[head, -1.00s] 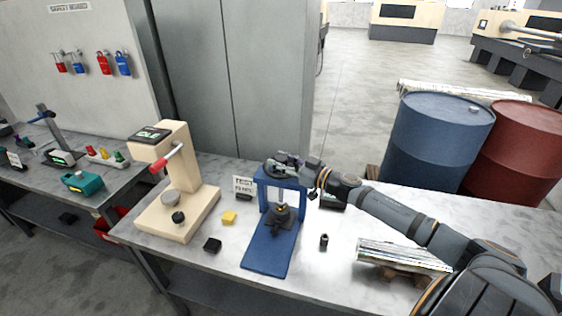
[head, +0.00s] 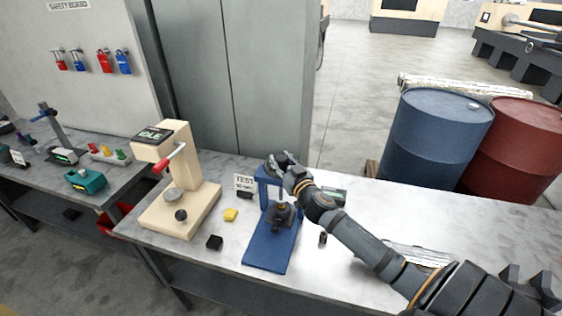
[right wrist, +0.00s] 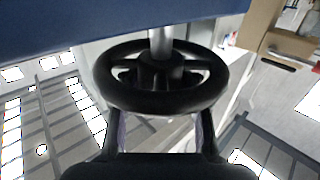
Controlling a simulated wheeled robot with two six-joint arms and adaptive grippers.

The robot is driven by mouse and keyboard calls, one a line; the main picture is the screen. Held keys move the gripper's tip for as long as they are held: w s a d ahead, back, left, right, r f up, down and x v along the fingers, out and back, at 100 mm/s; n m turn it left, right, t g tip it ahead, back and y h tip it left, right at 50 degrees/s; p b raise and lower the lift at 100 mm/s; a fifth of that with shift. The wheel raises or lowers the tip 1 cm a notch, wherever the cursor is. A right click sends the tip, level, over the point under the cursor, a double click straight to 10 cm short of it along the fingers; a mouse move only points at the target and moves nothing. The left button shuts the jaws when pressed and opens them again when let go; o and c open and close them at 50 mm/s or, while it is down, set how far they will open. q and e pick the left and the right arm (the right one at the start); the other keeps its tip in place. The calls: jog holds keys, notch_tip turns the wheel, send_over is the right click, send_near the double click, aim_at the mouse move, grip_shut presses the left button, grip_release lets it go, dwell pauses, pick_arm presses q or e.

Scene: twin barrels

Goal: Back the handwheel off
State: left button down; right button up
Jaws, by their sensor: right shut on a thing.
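The black handwheel (right wrist: 160,101) fills the upper middle of the right wrist view, with a spoked hub on a bright metal screw. It sits at the top of the blue press stand (head: 269,250), whose base plate lies on the bench. In the head view my gripper mostly covers the wheel. My right gripper (head: 282,165) is at the wheel, coming from the right. In the right wrist view its two fingers (right wrist: 160,122) reach to the near rim, and it is shut on the rim. A dark fixture (head: 284,215) stands under the screw. My left gripper is not in view.
Left of the stand are a beige tester (head: 181,190) with a red lever, a yellow block (head: 231,215) and a black block (head: 214,242). A small dark cylinder (head: 323,239) stands right of it. Blue (head: 436,140) and red barrels (head: 519,155) stand behind the bench.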

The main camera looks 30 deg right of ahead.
jog(key=shift+f+m+h, duration=0.15)
jog(key=shift+m+h, duration=0.25)
jog(key=shift+h, duration=0.1)
jog(key=o, duration=1.2)
jog(key=shift+s, duration=0.1)
jog(key=s+a, duration=0.2)
jog(key=s, duration=0.9)
jog(key=shift+s+a, duration=0.15)
jog(key=shift+s, duration=0.2)
